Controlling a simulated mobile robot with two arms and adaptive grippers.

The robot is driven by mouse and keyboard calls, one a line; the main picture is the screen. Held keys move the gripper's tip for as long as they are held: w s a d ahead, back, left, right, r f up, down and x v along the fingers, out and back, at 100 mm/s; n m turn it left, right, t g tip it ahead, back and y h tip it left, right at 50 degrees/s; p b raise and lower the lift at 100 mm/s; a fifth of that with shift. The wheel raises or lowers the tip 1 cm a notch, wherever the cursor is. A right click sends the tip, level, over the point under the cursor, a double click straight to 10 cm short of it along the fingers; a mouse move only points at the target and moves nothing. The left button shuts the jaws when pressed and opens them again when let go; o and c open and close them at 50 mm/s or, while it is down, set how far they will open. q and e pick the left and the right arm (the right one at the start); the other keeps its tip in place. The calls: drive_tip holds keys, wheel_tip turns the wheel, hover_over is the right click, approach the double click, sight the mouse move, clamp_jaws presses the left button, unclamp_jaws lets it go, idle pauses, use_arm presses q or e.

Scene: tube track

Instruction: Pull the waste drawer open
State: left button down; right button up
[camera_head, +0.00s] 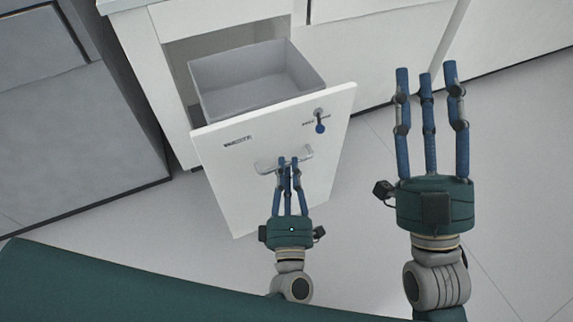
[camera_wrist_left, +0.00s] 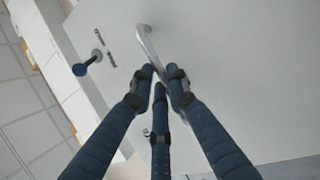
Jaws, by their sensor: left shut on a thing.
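The waste drawer (camera_head: 215,160) has a white front with a dark label and stands pulled out from the cabinet, its grey bin box (camera_head: 255,82) showing inside. Its pale bar handle (camera_head: 301,154) is on the front and also shows in the left wrist view (camera_wrist_left: 146,42). My left gripper (camera_head: 288,162) is shut on the handle, its blue fingers around the bar; the fingers also meet at it in the left wrist view (camera_wrist_left: 160,78). My right gripper (camera_head: 426,75) is raised to the right of the drawer, its fingers apart and nothing between them.
A small blue-tipped knob or key (camera_head: 320,127) sticks out of the drawer front at its upper right. The white cabinet (camera_head: 375,50) stands behind, a grey unit (camera_head: 75,120) to the left. The floor (camera_head: 365,220) right of the drawer is clear.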

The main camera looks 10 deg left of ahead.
use_arm(q)
drive_tip(key=c, duration=1.7)
unclamp_jaws()
drive_tip(key=shift+o, duration=0.2)
drive_tip(key=v, duration=1.2)
drive_tip(key=shift+f, duration=0.1)
